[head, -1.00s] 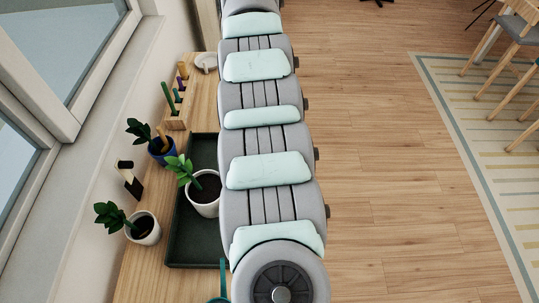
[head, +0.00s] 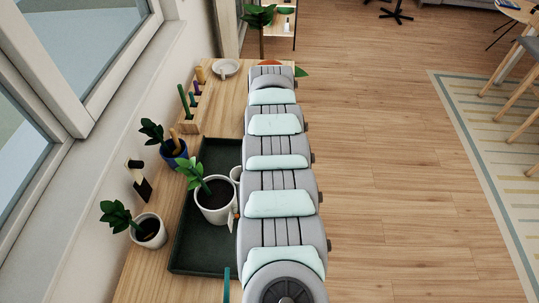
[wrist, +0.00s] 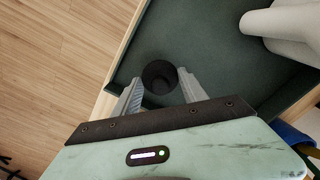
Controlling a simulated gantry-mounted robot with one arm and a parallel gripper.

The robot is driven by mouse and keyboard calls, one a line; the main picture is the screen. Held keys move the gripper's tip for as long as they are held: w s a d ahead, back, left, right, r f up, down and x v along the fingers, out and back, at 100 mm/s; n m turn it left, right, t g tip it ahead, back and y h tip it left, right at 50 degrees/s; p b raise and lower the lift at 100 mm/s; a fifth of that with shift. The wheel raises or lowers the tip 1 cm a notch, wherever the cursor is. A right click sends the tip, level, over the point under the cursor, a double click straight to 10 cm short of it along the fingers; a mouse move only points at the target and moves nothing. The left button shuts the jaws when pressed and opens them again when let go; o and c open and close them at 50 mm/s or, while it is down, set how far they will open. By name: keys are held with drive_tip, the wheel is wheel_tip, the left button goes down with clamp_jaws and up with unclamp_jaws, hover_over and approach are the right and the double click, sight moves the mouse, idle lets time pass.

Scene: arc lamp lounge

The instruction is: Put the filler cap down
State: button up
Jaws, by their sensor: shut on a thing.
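The filler cap (wrist: 160,75) is a dark, round, cup-like piece. It sits between the two grey fingers of my gripper (wrist: 160,92) in the wrist view, and the gripper is shut on it. Under and beyond it is the dark green tray (wrist: 205,40), close to one tray edge; I cannot tell whether the cap touches the tray. The tray (head: 190,255) also shows on the wooden bench in the head view. My arm hides the gripper and the cap there.
A white potted plant (head: 215,207) stands in the tray. A blue pot (head: 172,155), a white pot (head: 150,232), a tool rack (head: 190,118) and a white dish (head: 226,68) are on the bench (head: 150,275) along the window wall. Open floor lies right of my arm.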

drive_tip(key=shift+s+f, duration=0.15)
drive_tip(key=shift+f, duration=0.75)
drive_tip(key=shift+r, duration=0.1)
drive_tip(key=o, duration=1.3)
wheel_tip(320, 180, up, 12)
drive_tip(key=shift+r+p, duration=0.1)
drive_tip(key=shift+p, duration=1)
